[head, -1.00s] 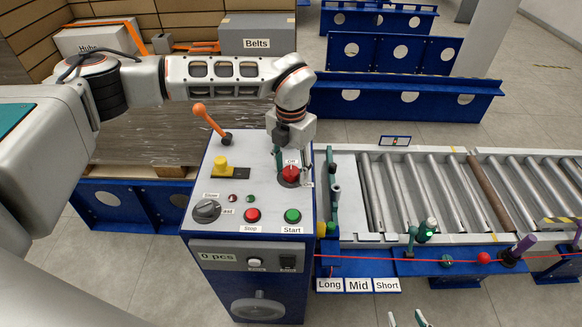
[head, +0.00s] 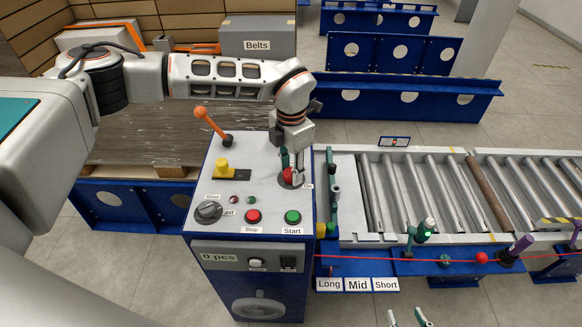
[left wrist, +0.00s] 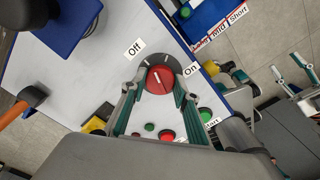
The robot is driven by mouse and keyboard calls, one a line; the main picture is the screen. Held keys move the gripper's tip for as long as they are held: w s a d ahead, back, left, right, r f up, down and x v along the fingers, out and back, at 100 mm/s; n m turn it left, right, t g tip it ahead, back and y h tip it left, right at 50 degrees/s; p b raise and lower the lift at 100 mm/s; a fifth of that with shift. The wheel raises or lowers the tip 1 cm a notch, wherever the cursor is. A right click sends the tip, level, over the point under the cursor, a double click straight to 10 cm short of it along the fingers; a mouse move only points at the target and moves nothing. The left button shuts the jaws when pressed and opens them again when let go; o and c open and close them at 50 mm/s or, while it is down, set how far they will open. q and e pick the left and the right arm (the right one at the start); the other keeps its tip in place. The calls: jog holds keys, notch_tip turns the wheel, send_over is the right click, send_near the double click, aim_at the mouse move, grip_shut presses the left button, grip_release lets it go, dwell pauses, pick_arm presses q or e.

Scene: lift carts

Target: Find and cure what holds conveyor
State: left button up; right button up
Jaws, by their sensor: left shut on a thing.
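My left gripper (head: 290,172) is shut on the red rotary switch (left wrist: 160,79) on the control panel (head: 240,182). In the left wrist view its fingers (left wrist: 155,98) stand on either side of the red knob, between the Off label (left wrist: 134,49) and the On label (left wrist: 191,70). I cannot tell surely which label the knob points to. The roller conveyor (head: 408,240) stands to the right of the panel, with one brown roller (head: 487,188) among grey ones. My right gripper (head: 406,317) shows only its fingertips at the bottom edge of the head view, apart and empty.
The panel has an orange-handled lever (head: 210,122), a yellow knob (head: 221,164), a dial (head: 208,211), a Stop button (head: 253,216) and a Start button (head: 292,217). The counter (head: 218,257) reads 0 pcs. A red cord (head: 400,259) runs along the conveyor's front, past a red ball (head: 481,258).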

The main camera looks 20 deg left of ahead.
pick_arm(q)
jog(key=m+p, duration=0.1)
jog(key=m, duration=0.3)
jog(key=shift+r, duration=0.1)
jog(key=m, duration=0.3)
jog(key=shift+p, duration=0.3)
jog(key=shift+m, duration=0.6)
jog(key=o, duration=1.1)
